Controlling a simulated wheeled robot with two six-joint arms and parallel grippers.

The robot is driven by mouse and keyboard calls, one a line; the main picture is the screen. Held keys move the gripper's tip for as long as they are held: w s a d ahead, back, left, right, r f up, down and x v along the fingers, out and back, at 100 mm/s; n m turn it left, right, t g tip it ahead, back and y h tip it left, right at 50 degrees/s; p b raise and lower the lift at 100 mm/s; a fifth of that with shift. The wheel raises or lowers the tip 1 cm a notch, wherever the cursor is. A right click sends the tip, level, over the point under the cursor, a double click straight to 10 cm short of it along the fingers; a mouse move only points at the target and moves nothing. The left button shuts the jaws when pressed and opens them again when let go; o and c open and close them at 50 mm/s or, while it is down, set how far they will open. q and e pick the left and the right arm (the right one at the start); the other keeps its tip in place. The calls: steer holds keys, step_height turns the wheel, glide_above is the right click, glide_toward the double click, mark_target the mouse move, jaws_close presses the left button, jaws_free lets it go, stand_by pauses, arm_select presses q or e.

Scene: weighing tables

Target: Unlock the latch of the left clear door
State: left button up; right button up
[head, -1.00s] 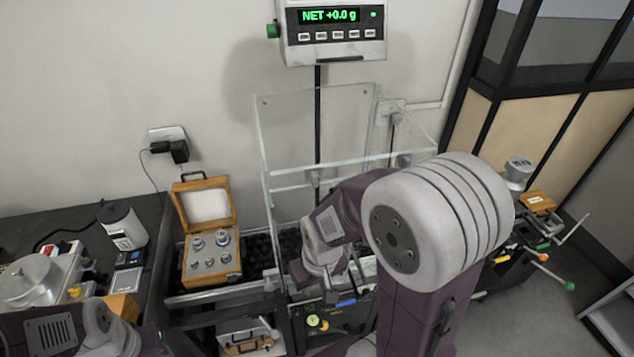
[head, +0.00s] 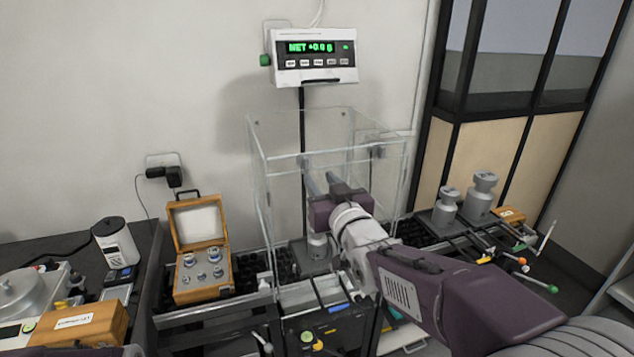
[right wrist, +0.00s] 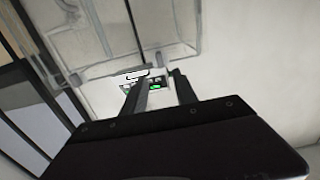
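A clear box-shaped enclosure (head: 272,186) with door panels stands against the wall, below the scale display. Small grey fittings show on its front; one (head: 378,151) is at the right, and another near the left is largely hidden behind my fingers. I cannot tell which is the left door's latch or how it is set. My right gripper (head: 327,180) is in front of the enclosure, its two fingers apart and empty, pointing toward the clear panels. The right wrist view also shows the fingers (right wrist: 158,88) apart. Whether they touch anything is unclear. My left gripper is out of view.
The scale display (head: 312,55) reads near zero. A wooden case of weights (head: 202,278) stands at left, with a wooden box (head: 85,325) nearer. Large grey weights (head: 480,196) stand at right. A grey cylindrical object (head: 317,246) is below my right gripper.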

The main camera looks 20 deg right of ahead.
mark_target(307, 162)
steer(key=w+p, duration=0.2)
steer(key=w, duration=0.7)
steer(key=shift+a+p, duration=0.2)
steer(key=shift+p, duration=0.2)
steer(key=shift+s+r, duration=0.15)
steer(key=shift+s, duration=0.05)
steer(key=shift+w, duration=0.1)
jaws_close()
